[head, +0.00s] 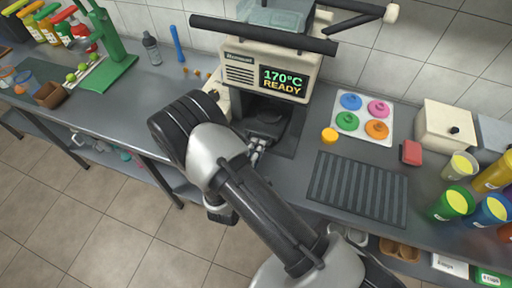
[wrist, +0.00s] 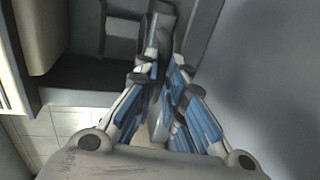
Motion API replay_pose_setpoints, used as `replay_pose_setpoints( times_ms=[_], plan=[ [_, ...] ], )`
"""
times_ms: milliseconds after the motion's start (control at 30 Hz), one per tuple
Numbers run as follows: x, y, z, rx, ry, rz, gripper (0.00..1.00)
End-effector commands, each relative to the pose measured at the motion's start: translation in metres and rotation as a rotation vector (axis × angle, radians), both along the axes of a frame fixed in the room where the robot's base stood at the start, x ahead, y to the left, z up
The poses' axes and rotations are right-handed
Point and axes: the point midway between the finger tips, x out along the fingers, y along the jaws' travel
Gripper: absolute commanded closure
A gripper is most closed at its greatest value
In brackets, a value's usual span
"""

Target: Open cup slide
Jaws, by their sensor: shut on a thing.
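The cream sealing machine (head: 236,75) stands against the wall, its screen reading 170°C READY. The cup slide (head: 268,122) is the dark part low in the machine's front opening. In the head view my gripper (head: 257,149) reaches to the front of this opening, partly hidden by my arm. In the wrist view the fingers of my gripper (wrist: 163,62) close together on the grey handle of the slide (wrist: 160,12). The grip point itself is mostly covered by the fingers. How far out the slide stands is hard to tell.
A ribbed dark mat (head: 357,188) and a tray of coloured lids (head: 362,118) lie right of the machine. Several coloured cups (head: 454,203) stand at the far right. A green press (head: 108,50) is at the left. The floor before the counter is clear.

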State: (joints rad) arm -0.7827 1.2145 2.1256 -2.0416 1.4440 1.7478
Motion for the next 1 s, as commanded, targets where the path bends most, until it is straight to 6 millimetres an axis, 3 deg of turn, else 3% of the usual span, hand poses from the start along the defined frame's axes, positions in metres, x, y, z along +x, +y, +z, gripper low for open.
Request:
replay_pose_setpoints(
  times_ms=[233, 367, 1000],
  plan=[
    [-0.002, 0.001, 0.000, -0.001, 0.000, 0.001, 1.00],
    [-0.014, 0.006, -0.001, 0.000, 0.000, 0.004, 1.00],
    [-0.157, 0.058, -0.001, 0.001, 0.000, 0.007, 1.00]
  ],
)
